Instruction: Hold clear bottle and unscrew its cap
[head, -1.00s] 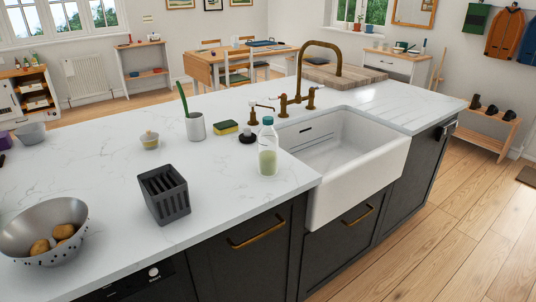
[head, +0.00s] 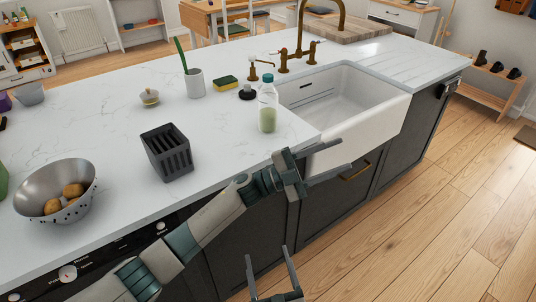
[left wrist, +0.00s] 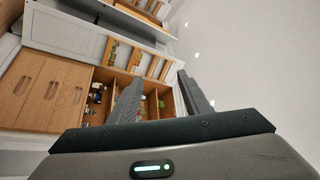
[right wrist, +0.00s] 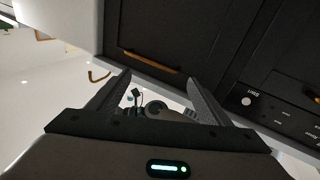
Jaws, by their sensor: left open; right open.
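The clear bottle (head: 268,104) stands upright on the white counter beside the sink's left edge, with pale green contents low inside. Its teal cap (head: 268,79) is on top. My left gripper (head: 346,153) is open and empty in front of the sink, to the right of the bottle and nearer to me. In the left wrist view its open fingers (left wrist: 160,77) point at distant shelving, with no bottle in sight. My right gripper (head: 267,253) is open and empty, low in front of the dark cabinets. The right wrist view shows its fingers (right wrist: 158,77) apart.
A dark slotted holder (head: 167,154) and a colander (head: 50,180) of potatoes are further left. The white sink (head: 345,95) is right of the bottle. The counter just left of the bottle is clear.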

